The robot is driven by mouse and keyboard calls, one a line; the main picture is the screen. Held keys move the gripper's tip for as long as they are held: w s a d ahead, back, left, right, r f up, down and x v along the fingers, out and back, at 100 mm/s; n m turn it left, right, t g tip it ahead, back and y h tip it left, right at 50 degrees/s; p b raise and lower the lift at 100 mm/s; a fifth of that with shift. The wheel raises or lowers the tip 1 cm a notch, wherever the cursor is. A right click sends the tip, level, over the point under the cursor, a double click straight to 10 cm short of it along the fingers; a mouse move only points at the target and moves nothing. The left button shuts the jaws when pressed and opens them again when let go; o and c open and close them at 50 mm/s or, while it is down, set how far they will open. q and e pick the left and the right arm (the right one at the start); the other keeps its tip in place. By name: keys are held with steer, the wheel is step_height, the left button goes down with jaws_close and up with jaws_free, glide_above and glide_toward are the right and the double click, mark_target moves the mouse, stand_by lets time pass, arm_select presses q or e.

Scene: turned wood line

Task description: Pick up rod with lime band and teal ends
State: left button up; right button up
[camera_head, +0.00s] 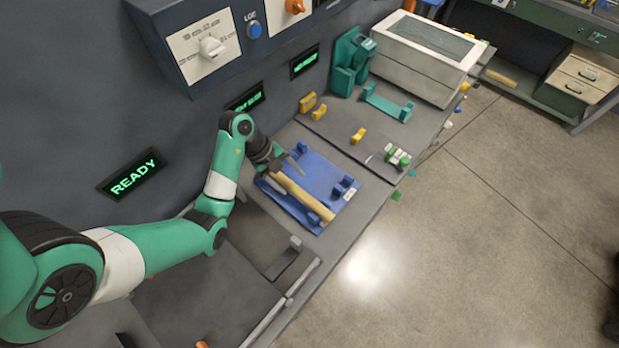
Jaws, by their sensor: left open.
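A pale wooden rod (305,198) lies slantwise on a blue mat (322,178) on the grey bench. I cannot make out a lime band or teal ends on it at this size. My left gripper (288,171) is open, at the rod's upper left end. Its fingers reach over that end, and I cannot tell whether they touch the rod. The gripper hides part of the mat and perhaps the rod's tip. My right gripper is not in view.
Yellow blocks (308,102), a teal cradle (387,103) and a green-and-white block group (397,156) sit farther along the bench. A grey-white box (425,55) stands at its far end. The control panel wall rises behind.

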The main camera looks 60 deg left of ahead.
mark_target(290, 186)
arm_select(q)
steer(key=s+a+f+n+b, duration=0.1)
steer(key=s+a+f+b, duration=0.1)
steer(key=shift+s+a+n+b, duration=0.1)
steer(key=shift+s+n+b, duration=0.05)
steer(key=shift+n+b, duration=0.2)
steer(key=shift+r, duration=0.15)
steer(key=b+x, duration=0.1)
steer(key=x, duration=0.1)
steer(key=b+x, duration=0.1)
steer(key=x, duration=0.2)
steer(key=shift+w+r, duration=0.1)
steer(key=shift+w, duration=0.3)
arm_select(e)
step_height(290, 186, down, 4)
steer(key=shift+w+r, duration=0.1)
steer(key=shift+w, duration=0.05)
arm_select(q)
jaws_close()
